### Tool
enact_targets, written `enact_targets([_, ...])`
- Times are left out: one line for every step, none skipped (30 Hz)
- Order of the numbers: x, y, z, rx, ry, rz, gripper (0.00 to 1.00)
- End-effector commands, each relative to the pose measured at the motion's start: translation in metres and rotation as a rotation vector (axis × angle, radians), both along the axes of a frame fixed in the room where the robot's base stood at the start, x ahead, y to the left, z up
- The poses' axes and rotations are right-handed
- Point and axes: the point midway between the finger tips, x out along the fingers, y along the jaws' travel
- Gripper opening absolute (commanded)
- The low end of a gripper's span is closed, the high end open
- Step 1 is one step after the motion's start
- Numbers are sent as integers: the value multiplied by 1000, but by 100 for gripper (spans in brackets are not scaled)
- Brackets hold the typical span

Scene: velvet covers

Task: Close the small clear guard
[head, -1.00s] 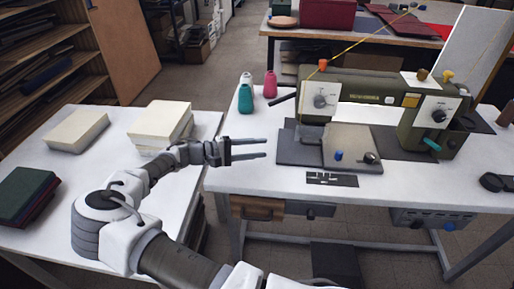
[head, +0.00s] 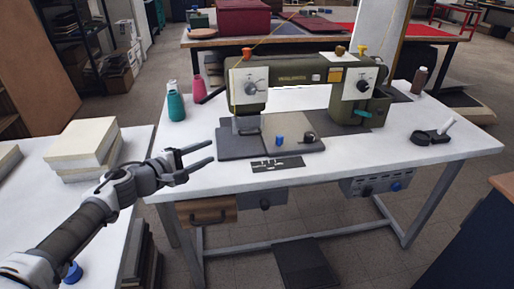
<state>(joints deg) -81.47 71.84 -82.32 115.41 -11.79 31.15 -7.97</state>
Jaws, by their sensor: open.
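A green sewing machine (head: 305,88) stands on a white table (head: 440,155). Under its left head a small, pale, see-through piece (head: 246,125) shows near the needle, likely the clear guard; I cannot tell how far it is open. The grey bed plate (head: 268,138) below carries a blue knob (head: 280,140) and a dark knob (head: 308,138). My gripper (head: 210,156) is open and empty, over the left edge of the white table, left of the bed plate and apart from the machine.
Teal and pink thread cones (head: 176,104) stand left of the machine. Cream blocks (head: 88,145) lie on the left table. A black magnifier-like item (head: 430,137) lies at right. The white tabletop in front of the bed plate is mostly clear.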

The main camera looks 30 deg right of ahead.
Motion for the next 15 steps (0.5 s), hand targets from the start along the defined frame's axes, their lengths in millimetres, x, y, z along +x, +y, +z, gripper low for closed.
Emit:
enact_targets([-1, 2, -1, 4, -3, 13, 42])
enact_targets([-2, 2, -1, 6, -3, 18, 42])
enact_targets([-2, 1, -1, 7, -3, 21, 42])
enact_targets([-1, 0, -1, 6, -4, 22, 42])
enact_targets([0, -2, -1, 6, -4, 22, 42])
enact_targets([1, -5, -2, 6, -4, 22, 42])
enact_targets([3, -8, -3, 6, -4, 22, 42])
enact_targets([5, -12, -4, 5, -4, 20, 42])
enact_targets([8, -18, -6, 5, -4, 19, 42])
enact_targets([10, -23, -8, 5, -4, 19, 42])
enact_targets([13, -28, -9, 5, -4, 17, 42])
enact_targets([17, -35, -12, 5, -4, 18, 42])
enact_targets([20, -41, -13, 5, -4, 18, 42])
enact_targets([23, -46, -15, 5, -4, 17, 42])
enact_targets([27, -53, -17, 5, -3, 18, 42])
